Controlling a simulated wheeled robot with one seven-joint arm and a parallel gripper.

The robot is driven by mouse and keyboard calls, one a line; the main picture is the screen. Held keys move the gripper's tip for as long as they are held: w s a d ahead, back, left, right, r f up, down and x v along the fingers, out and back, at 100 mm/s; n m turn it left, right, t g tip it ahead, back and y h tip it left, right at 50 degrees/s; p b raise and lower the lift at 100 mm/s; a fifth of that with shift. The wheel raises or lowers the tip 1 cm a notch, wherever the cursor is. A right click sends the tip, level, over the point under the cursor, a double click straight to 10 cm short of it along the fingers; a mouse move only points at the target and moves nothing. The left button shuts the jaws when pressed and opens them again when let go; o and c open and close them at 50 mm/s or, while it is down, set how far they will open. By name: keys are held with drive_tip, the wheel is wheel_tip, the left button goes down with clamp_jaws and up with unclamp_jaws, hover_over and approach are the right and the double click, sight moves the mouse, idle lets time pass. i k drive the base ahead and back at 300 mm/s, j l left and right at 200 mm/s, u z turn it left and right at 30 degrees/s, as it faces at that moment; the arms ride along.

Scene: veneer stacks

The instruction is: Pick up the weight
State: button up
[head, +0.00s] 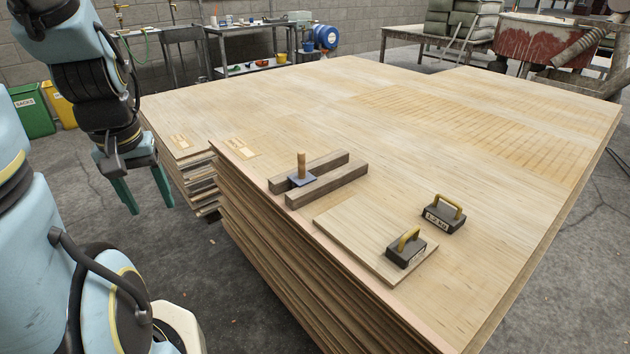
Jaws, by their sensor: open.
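Two dark block weights with yellow handles are on the veneer stack (480,130). The nearer weight (406,254) rests on a small loose board (350,236), close to its right end. The other weight (444,216) stands on the stack's top sheet, just beyond the board, with a pale label on its front. My gripper (146,199) hangs at the left, off the stack's left edge, with its green fingers pointing down. It is open and empty, well apart from both weights.
Two wooden bars (327,184) lie side by side on the stack, with a wooden-handled tool (302,172) with a flat metal plate resting on them. A lower stack (185,142) adjoins at the left. Benches (250,66) stand behind. The stack's far area is clear.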

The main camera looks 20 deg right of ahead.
sight(403, 251)
drive_tip(key=k+l+u, duration=0.6)
drive_tip(key=k, duration=0.3)
drive_tip(key=l, duration=0.1)
